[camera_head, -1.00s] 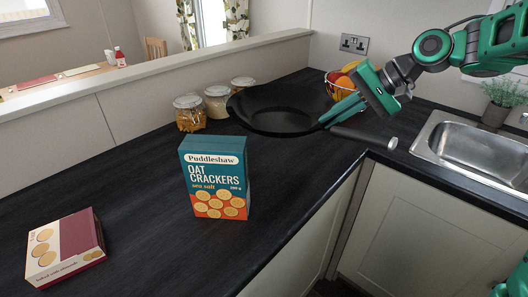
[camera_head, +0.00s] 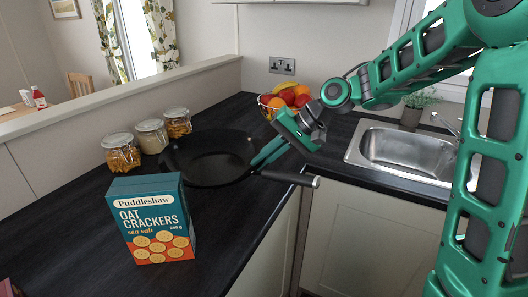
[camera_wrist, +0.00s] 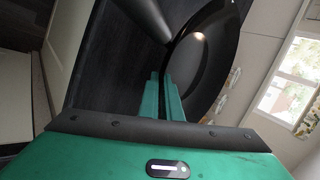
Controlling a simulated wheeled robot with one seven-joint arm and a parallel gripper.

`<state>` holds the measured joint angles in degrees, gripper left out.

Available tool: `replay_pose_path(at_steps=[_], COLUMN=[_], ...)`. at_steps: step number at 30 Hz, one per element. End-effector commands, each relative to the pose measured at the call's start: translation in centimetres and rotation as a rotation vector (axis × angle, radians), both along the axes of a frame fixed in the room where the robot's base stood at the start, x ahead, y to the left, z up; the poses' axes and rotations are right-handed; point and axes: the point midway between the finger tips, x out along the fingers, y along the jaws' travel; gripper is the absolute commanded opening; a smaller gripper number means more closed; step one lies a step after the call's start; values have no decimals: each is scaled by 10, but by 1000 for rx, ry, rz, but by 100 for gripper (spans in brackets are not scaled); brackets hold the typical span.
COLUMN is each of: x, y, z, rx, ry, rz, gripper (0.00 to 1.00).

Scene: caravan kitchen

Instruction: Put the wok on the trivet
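The black wok (camera_head: 208,160) is at the back of the dark counter, its handle (camera_head: 292,178) pointing right over the counter's inner corner. I cannot tell whether it rests on the counter or is slightly raised. My gripper (camera_head: 264,154) is at the wok's right rim, near the handle. In the wrist view, the fingers (camera_wrist: 162,80) are close together at the rim of the wok (camera_wrist: 205,50), with the handle (camera_wrist: 147,18) beside them. They look shut on the rim, though the contact is partly hidden. I see no trivet in these frames.
An oat crackers box (camera_head: 152,222) stands in front of the wok. Several glass jars, one with pasta (camera_head: 122,157), stand behind left. A fruit bowl (camera_head: 285,101) is behind right, and a sink (camera_head: 405,150) lies to the right. The counter edge runs close below the handle.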

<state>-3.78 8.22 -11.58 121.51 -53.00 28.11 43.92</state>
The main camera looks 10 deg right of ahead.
Motion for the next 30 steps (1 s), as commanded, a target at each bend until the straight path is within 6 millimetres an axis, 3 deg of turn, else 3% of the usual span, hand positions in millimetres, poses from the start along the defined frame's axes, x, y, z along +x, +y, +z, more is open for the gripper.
replay_pose_path(at_steps=[5,14,25,27,30], x=[0,0,0,0,0], y=[1,1,0,0,0], z=[-7,-38,-41,-42,-42], rx=[3,2,2,0,0], ry=[-2,-2,-4,0,0], rz=[1,1,1,0,0], gripper=[0,0,0,19,23])
